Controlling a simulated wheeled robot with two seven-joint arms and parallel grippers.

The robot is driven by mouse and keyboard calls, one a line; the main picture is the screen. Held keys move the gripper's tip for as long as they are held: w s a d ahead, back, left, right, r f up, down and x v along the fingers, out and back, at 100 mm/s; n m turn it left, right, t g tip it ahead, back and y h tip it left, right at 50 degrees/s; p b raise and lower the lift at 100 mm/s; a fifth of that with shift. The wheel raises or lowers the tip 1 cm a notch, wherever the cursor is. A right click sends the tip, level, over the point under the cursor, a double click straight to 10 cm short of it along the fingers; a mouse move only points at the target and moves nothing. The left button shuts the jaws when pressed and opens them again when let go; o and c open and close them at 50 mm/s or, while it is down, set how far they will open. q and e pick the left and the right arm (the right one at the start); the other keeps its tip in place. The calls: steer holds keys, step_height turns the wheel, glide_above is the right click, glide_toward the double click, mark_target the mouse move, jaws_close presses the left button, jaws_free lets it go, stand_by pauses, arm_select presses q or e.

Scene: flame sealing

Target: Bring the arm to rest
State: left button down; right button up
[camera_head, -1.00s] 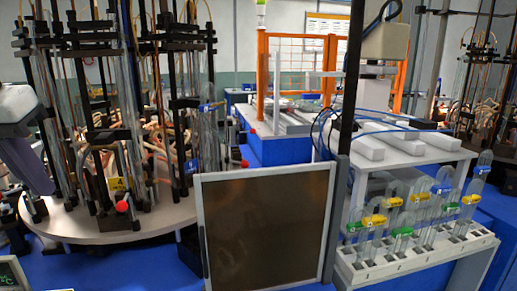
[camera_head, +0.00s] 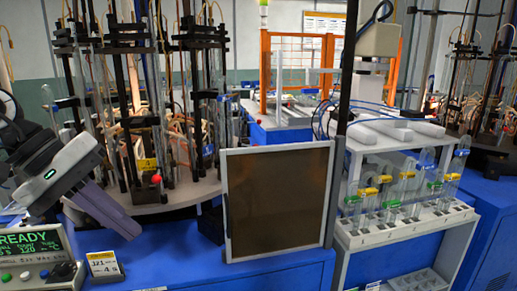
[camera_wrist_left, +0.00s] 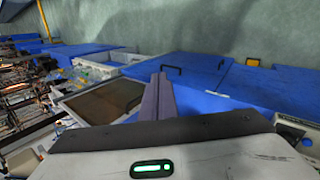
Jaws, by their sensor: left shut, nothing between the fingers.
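My left gripper (camera_head: 134,232) comes in from the left in the head view, pointing down and to the right. Its two long purple-grey fingers are together with nothing between them. The fingertips appear over the blue bench front (camera_head: 175,252), left of the dark framed panel (camera_head: 278,200). In the left wrist view the closed fingers (camera_wrist_left: 158,80) point away from the camera, with the framed panel (camera_wrist_left: 105,100) to their left. The right gripper is not in view.
A round carousel (camera_head: 180,194) with glassware and rods is behind. A white rack (camera_head: 408,225) of colour-capped tubes stands at right. The blue bench between card and panel is clear.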

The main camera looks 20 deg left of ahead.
arm_select(q)
steer(key=w+d+f+n+t+h, duration=0.25)
steer(key=d+n+h, duration=0.25)
steer(key=n, duration=0.3)
steer(key=w+d+f+n+t+h, duration=0.25)
steer(key=d+f+n+h, duration=0.2)
steer(key=n, duration=0.35)
steer(key=w+a+f+n+t+y, duration=0.1)
steer(key=w+f+n+t+y, duration=0.2)
steer(key=f+n, duration=0.6)
steer(key=f+n+t+y, duration=0.4)
steer(key=n, duration=0.9)
steer(key=s+d+f+n+g+y, duration=0.1)
steer(key=s+f+n+y, duration=0.25)
steer(key=f+n, duration=0.5)
steer(key=s+d+f+n+g+y, duration=0.15)
steer(key=s+f+n, duration=0.25)
steer(key=f+n, duration=0.4)
steer(key=s+d+f+n+g+y, duration=0.1)
steer(key=s+d+f+n+g, duration=0.4)
steer(key=s+f, duration=0.6)
steer(key=shift+s+d+n, duration=0.2)
steer(key=shift+d+n, duration=0.45)
steer(key=shift+n, duration=0.6)
